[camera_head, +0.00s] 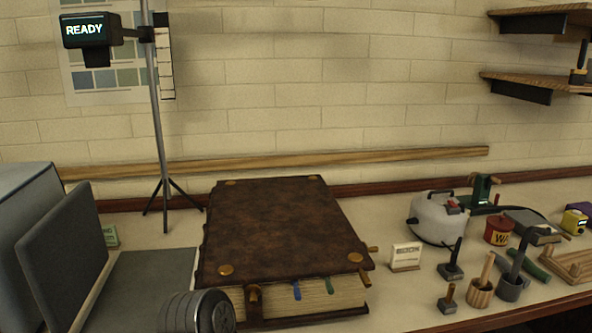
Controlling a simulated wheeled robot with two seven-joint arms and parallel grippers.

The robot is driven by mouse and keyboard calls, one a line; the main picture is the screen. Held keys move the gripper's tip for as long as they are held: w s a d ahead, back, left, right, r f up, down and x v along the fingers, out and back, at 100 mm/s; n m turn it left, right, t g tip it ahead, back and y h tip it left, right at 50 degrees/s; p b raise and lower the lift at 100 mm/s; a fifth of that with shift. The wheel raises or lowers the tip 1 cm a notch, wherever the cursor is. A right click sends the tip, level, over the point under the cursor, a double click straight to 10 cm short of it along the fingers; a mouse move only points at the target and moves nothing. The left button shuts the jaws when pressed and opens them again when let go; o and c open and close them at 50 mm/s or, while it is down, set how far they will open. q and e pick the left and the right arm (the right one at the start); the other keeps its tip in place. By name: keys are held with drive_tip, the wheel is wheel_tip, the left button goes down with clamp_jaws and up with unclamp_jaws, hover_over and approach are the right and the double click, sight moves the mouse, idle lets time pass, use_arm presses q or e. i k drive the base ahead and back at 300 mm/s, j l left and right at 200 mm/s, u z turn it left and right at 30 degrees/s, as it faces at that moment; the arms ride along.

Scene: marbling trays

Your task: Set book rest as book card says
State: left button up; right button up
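A large brown leather-bound book (285,230) lies closed on the bench, with brass studs, clasps and blue and green ribbons at its front edge. A small white card (405,256) stands upright in a wooden holder to its right; its heading seems to read BOOK, and the smaller print is too small to read. A grey padded panel (65,255) stands tilted left of the book, beside a flat grey panel (150,285); they may be the book rest. A ribbed dark part at the bottom looks like my arm. Neither gripper shows.
A white kettle-like pot (440,217), a red tin (498,231), stamps and wooden pots with tools crowd the right side. A small green block (110,236) sits behind the panels. Wall shelves jut out at upper right.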

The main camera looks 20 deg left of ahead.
sight(62, 257)
drive_tip(key=u, duration=2)
drive_tip(key=k, duration=0.05)
